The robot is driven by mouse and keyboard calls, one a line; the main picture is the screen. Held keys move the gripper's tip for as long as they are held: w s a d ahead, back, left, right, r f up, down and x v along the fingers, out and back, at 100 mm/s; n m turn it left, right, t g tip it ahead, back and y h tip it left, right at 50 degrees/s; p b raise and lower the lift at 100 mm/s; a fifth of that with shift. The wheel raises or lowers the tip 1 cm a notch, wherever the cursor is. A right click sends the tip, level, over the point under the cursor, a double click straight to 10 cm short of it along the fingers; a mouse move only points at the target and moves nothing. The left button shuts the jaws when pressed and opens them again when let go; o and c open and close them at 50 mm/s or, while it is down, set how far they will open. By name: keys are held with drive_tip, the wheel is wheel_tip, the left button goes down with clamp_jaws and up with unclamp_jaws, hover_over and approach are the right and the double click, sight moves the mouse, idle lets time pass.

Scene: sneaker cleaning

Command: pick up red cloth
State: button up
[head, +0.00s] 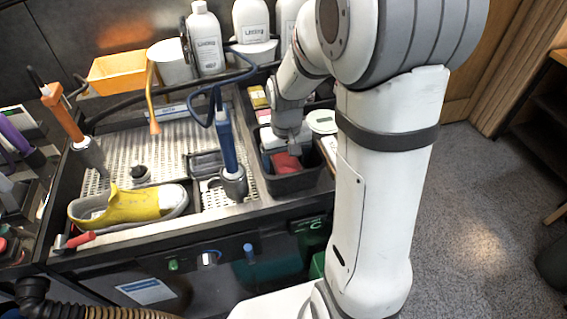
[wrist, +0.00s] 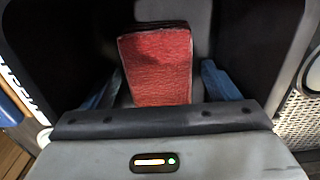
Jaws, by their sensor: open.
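The red cloth (head: 286,163) lies folded in a black bin (head: 296,184) at the right side of the workbench. In the wrist view the red cloth (wrist: 158,65) is a thick block with a rough surface, standing between dark bin walls. My gripper (head: 290,148) is over the bin, close above the cloth. In the wrist view my gripper's blue-tipped fingers (wrist: 162,84) are spread, one on each side of the cloth. I cannot tell whether they touch it. The cloth's lower end is hidden behind my gripper's body.
A yellow shoe (head: 130,205) lies on the perforated tray to the left. A blue-handled tool (head: 226,140) stands upright in a holder left of the bin. White bottles (head: 206,40) stand behind. A white round item (head: 322,121) sits just behind the bin.

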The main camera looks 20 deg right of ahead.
sight(286, 159)
drive_tip(key=shift+c, duration=0.5)
drive_tip(key=c, duration=1)
drive_tip(key=shift+o, duration=0.2)
wheel_tip(286, 159, up, 10)
drive_tip(key=shift+r, duration=0.1)
drive_tip(key=o, duration=0.4)
drive_tip(key=c, duration=0.3)
